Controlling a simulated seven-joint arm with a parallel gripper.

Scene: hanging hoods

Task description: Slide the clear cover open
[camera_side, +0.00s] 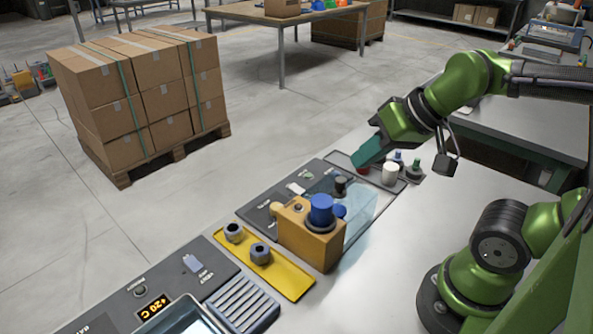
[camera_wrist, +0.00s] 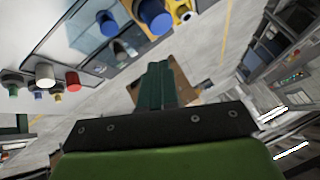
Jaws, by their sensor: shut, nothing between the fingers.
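The clear cover (camera_side: 362,212) is a see-through, bluish hood beside the orange block with a blue knob (camera_side: 321,208). It stands over part of a dark panel, and its far edges are hard to make out. In the wrist view a bluish clear area (camera_wrist: 82,28), seemingly the cover, shows at the upper left near blue knobs (camera_wrist: 152,16). My gripper (camera_side: 364,160) has teal fingers pressed together, with nothing between them. It is above the back end of the bench, behind and apart from the cover. The shut fingers also show in the wrist view (camera_wrist: 156,80).
A white cylinder (camera_side: 390,173) and small coloured knobs stand on a grey tray close below my gripper. A yellow tray (camera_side: 280,277) with two nuts lies in front of the orange block. Stacked boxes (camera_side: 140,95) stand on the floor. The bench right of the cover is bare.

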